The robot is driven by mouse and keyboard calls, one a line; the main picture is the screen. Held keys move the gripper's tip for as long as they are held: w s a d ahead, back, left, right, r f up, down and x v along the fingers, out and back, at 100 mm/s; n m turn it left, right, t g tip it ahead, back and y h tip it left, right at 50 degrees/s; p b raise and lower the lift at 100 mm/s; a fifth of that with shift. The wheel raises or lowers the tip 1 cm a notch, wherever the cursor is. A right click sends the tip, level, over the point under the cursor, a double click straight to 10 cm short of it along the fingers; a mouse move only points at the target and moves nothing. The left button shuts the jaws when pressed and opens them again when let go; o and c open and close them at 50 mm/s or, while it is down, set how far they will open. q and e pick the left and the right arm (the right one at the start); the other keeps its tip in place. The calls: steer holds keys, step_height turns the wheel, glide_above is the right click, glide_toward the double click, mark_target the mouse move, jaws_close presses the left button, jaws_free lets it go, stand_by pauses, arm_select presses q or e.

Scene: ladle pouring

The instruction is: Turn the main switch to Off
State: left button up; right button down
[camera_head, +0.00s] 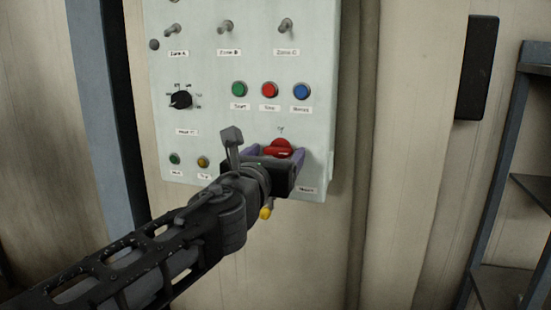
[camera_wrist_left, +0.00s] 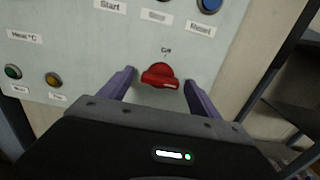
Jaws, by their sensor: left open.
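The main switch is a red rotary knob (camera_head: 279,149) low on the right of the pale control panel (camera_head: 205,60). It also shows in the left wrist view (camera_wrist_left: 160,77), with a label reading "Off" (camera_wrist_left: 166,50) above it. Its handle bar lies roughly crosswise, slightly tilted. My left gripper (camera_head: 277,155) is open in front of the switch. Its purple fingers stand on the left and right of the knob, with a gap on each side in the wrist view. My gripper hides the panel just below the knob. My right gripper is not in view.
Above the switch are green (camera_head: 239,89), red (camera_head: 269,89) and blue (camera_head: 302,91) buttons. A black dial (camera_head: 181,100) and toggle switches sit elsewhere on the panel. A metal shelf (camera_head: 505,200) stands at the right.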

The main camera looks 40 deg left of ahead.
arm_select(q)
steer(key=c, duration=1.4)
